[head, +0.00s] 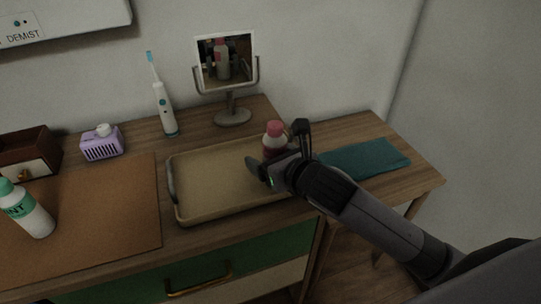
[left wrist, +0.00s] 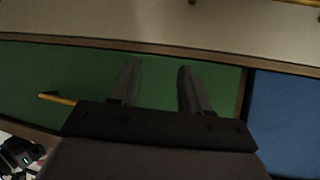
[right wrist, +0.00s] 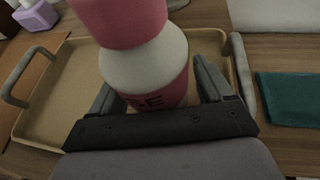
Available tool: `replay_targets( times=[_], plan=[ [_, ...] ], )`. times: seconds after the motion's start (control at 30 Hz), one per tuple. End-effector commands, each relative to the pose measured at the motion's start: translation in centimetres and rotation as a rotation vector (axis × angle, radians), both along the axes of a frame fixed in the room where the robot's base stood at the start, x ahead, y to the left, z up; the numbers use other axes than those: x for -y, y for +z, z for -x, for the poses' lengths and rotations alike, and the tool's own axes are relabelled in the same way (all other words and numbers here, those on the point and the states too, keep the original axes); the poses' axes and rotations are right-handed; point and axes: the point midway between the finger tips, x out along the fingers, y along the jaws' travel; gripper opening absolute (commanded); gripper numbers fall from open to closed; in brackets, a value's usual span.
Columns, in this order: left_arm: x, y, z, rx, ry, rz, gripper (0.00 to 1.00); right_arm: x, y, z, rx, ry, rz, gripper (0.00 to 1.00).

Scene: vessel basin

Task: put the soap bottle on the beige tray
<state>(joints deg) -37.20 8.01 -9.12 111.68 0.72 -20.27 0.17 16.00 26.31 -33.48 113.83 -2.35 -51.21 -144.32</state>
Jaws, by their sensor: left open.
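The soap bottle, with a pink cap, pale shoulder and pink label, stands at the back right of the beige tray (head: 215,190) in the head view (head: 273,131). The right wrist view shows the bottle (right wrist: 145,65) close up, between the fingers of my right gripper (right wrist: 160,78). That gripper (head: 277,155) looks spread, with a narrow gap at the bottle's right side. The bottle's base is hidden, so I cannot tell whether it touches the tray floor. My left gripper (left wrist: 157,68) is open and empty in front of the green drawer.
A teal-capped bottle (head: 28,210) sits on a brown mat (head: 110,215) at left. A toothbrush (head: 164,105), purple holder (head: 101,145) and mirror stand (head: 233,117) line the back. A folded teal cloth (head: 367,159) lies right of the tray.

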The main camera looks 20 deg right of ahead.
Motion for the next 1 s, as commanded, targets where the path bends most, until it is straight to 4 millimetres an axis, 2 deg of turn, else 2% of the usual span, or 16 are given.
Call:
replay_targets(
  times=[0.23,0.37,0.8,1.0],
  plan=[
    [0.0,0.0,0.0,0.000,0.000,0.000,0.47,0.0,0.5,0.0,0.002,0.000,-0.003,0.80],
    [0.0,0.2,0.0,0.000,0.000,0.000,0.47,0.3,0.8,1.0,0.001,0.000,0.002,0.80],
    [0.0,0.7,0.0,0.000,0.000,0.000,0.47,1.8,3.6,7.6,0.000,0.002,0.001,0.80],
    [0.0,0.7,0.0,0.000,0.000,0.000,0.47,2.3,4.5,9.8,0.000,-0.001,0.000,0.80]
  ],
)
